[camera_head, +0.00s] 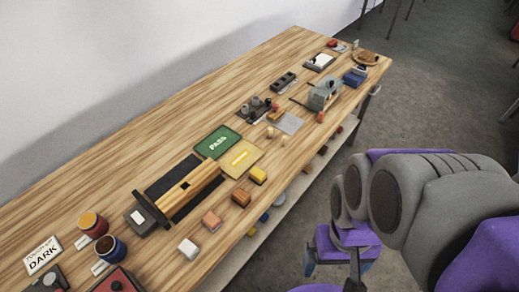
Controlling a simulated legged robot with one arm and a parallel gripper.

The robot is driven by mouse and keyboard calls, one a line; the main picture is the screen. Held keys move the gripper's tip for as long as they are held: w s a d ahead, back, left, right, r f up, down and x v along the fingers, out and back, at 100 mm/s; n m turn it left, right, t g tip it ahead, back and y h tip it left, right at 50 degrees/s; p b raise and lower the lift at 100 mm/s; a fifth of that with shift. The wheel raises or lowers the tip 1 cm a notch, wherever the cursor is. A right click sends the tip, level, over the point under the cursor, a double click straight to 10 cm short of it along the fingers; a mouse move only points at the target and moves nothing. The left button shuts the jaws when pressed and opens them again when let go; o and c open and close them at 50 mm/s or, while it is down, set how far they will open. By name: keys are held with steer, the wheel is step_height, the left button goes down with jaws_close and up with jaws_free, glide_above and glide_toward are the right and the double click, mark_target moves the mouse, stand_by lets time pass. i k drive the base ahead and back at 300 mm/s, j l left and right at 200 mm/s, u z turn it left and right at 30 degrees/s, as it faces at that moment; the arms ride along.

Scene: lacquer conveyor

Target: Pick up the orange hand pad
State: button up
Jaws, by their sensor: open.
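Several small pads stand in a row along the front edge of the wooden table. A salmon-orange pad (212,221) lies between a white pad (189,249) and a darker brown-orange pad (241,197). A yellow pad (258,175) is beyond them. I cannot tell for certain which of the two orange-toned pads is the orange hand pad. My gripper (340,245) is purple and grey, off the table's front side, right of the pads and apart from them. It is open; its fingertips are partly hidden by my arm.
A wooden bar on a black mat (160,190) lies behind the pads. Green (217,142) and yellow (243,158) signs lie beyond. Two jars (110,248) stand at lower left. A grey machine (324,93) stands farther back. Open floor lies right of the table.

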mark_target(210, 219)
steer(key=u, duration=1.2)
steer(key=k+j, duration=0.05)
steer(key=j, duration=0.05)
